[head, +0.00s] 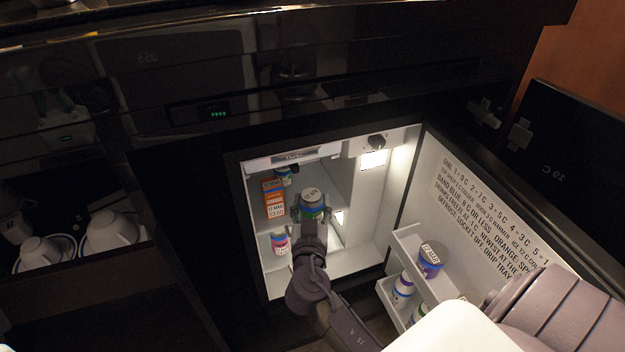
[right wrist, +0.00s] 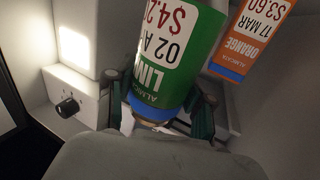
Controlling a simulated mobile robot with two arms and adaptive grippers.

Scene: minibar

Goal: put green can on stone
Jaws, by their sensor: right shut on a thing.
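The green can (head: 312,212) is inside the lit open fridge in the head view, with a pale label on its top. In the right wrist view the green can (right wrist: 190,62) shows large, with a white label panel and a blue band near its base. My right gripper (head: 313,222) is shut on it; in the right wrist view its fingers (right wrist: 160,108) sit on both sides of the can's lower part. I cannot pick out the stone with certainty. My left gripper is not in view.
An orange carton (head: 273,198) stands left of the can, with other cans (head: 280,242) nearby. White cups (head: 108,232) stand in a dark niche at left.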

